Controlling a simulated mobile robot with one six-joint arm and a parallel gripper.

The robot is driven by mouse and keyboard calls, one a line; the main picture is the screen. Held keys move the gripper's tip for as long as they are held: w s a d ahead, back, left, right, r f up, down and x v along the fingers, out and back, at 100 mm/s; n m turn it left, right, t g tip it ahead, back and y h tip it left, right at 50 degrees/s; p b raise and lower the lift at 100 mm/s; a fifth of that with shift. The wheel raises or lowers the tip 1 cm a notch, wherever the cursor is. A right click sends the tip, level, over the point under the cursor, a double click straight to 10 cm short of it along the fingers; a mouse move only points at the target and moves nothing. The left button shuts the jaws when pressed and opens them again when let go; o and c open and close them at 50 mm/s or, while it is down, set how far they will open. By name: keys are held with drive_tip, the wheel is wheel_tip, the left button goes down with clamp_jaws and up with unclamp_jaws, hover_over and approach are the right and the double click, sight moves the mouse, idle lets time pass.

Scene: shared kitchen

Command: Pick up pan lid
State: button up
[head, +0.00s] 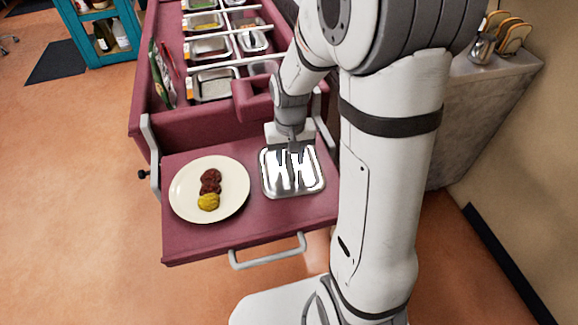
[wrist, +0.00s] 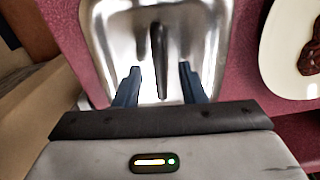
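The pan lid (head: 313,187) is a shiny silver, rounded-rectangular metal piece lying on the maroon cart shelf, right of a plate. It also shows in the wrist view (wrist: 110,40), with a dark, narrow handle (wrist: 157,45) along its middle. My gripper (wrist: 159,68) is open, with one dark finger on each side of the handle and visible gaps between. Whether the fingertips touch the lid cannot be told. In the head view my gripper is over the lid's far edge, and its fingers are hard to make out against the bright metal.
A white plate (head: 235,178) with brown and yellow food lies close left of the lid. Behind, the maroon cart (head: 140,115) holds several metal food trays (head: 214,84). A grey handle (head: 268,254) runs along the shelf's front. Toast (head: 514,38) stands on a counter at right.

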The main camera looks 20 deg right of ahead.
drive_tip(key=shift+f, duration=0.5)
clamp_jaws()
